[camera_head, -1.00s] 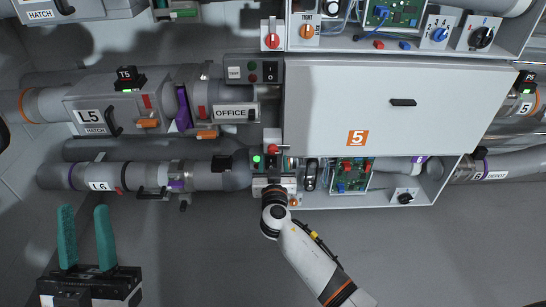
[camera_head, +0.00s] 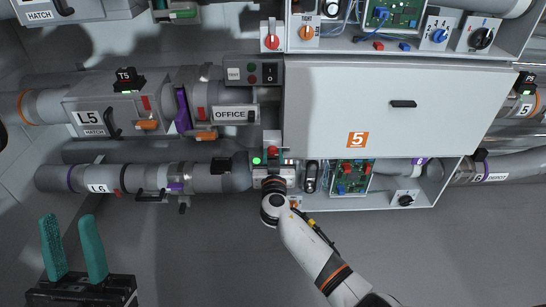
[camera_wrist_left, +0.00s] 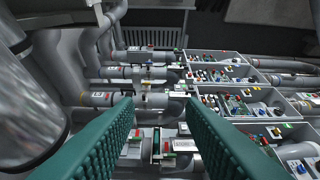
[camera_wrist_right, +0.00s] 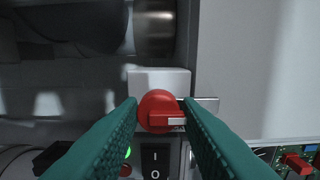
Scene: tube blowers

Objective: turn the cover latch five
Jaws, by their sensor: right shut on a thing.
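The cover latch is a red round knob (camera_wrist_right: 156,109) on a white block, with a metal tongue (camera_wrist_right: 207,104) reaching right over the edge of cover five. In the head view the latch (camera_head: 272,151) sits at the lower left corner of the closed grey cover (camera_head: 440,85) marked 5. My right gripper (camera_wrist_right: 160,106) has its two teal fingers on either side of the knob and is shut on it. In the head view its fingers are mostly hidden by my wrist. My left gripper (camera_head: 68,226) is open and empty at the lower left, away from the pipes.
A black rocker switch (camera_wrist_right: 155,162) and a lit green lamp (camera_wrist_right: 127,152) lie just below the latch. Pipe L6 (camera_head: 135,178) ends left of it. A circuit board (camera_head: 354,177) shows below the cover. The floor area below the box is clear.

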